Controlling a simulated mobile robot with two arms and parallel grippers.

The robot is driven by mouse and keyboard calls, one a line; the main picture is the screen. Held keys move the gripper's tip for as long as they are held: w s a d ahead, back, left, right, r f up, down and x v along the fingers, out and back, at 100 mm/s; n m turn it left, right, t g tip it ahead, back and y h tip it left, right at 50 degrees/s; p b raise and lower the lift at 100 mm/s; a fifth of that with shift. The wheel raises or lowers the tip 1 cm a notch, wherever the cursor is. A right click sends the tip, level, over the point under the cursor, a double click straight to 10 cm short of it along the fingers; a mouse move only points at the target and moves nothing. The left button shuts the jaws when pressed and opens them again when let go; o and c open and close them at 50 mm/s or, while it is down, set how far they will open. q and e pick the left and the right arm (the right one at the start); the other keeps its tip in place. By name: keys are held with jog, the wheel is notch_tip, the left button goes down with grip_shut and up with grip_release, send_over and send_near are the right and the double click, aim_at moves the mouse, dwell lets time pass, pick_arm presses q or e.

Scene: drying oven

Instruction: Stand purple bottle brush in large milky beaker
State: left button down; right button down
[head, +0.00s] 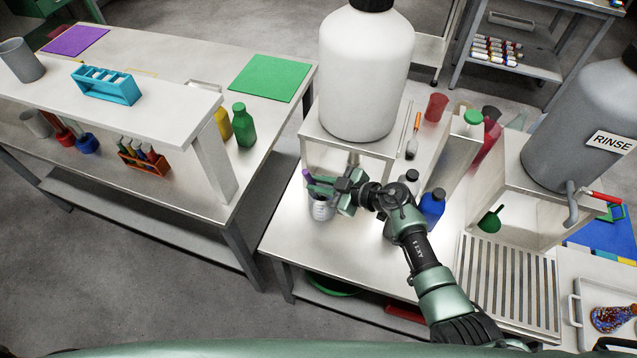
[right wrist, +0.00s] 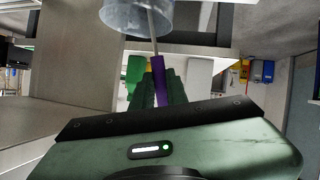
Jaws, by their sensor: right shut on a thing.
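The purple bottle brush shows by its purple handle (head: 307,175) at the left end of my right gripper (head: 335,187), just above the rim of a milky beaker (head: 321,209). The gripper is shut on the handle. In the right wrist view the handle (right wrist: 158,72) lies between the green fingers (right wrist: 157,92), and its thin grey shaft runs to the clear-milky beaker (right wrist: 140,14) and overlaps its mouth. I cannot tell how deep the shaft reaches; the bristles are hidden. The beaker stands on the metal bench. My left gripper is not in view.
A big white carboy (head: 365,75) stands on a raised shelf behind the gripper. A blue bottle (head: 432,207) stands to the right of my wrist, near a drain grate (head: 508,285). A RINSE tank (head: 590,125) is at the right. A gap separates the left bench (head: 195,170).

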jog(key=c, duration=1.3)
grip_release()
jog(key=shift+s+d, duration=0.1)
